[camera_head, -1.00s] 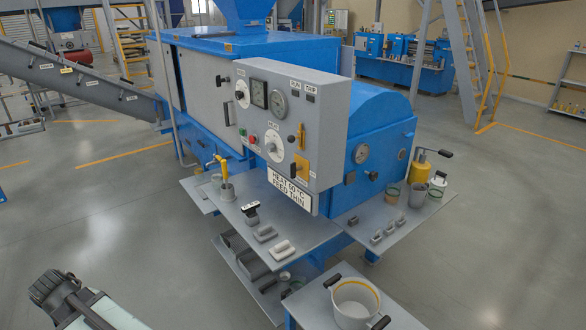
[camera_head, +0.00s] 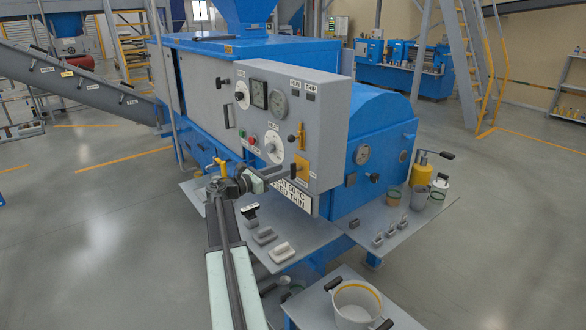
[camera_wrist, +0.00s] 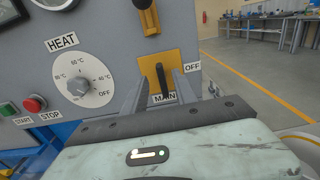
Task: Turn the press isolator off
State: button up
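The press isolator is a yellow plate (camera_wrist: 182,62) with a black handle (camera_wrist: 162,78) in the wrist view, labelled MAIN below and OFF to the right. The handle stands nearly upright, not turned toward OFF. In the head view the yellow isolator plate (camera_head: 302,170) is at the lower right of the grey panel. My gripper (camera_wrist: 161,84) is open, with one finger to each side of the handle and gaps showing. Whether the fingers reach past the handle's face is unclear. In the head view my gripper (camera_head: 292,172) reaches from the left to the plate.
A white HEAT dial (camera_wrist: 83,86) and red STOP button (camera_wrist: 34,104) are left of the isolator. A second yellow-backed lever (camera_wrist: 147,18) is just above. Below the panel, a grey shelf (camera_head: 310,236) holds small parts. Open floor lies to the right.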

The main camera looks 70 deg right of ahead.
aim_at(293, 166)
jog(key=x, duration=0.6)
jog(key=shift+d, duration=0.15)
jog(key=shift+c, duration=0.3)
grip_shut()
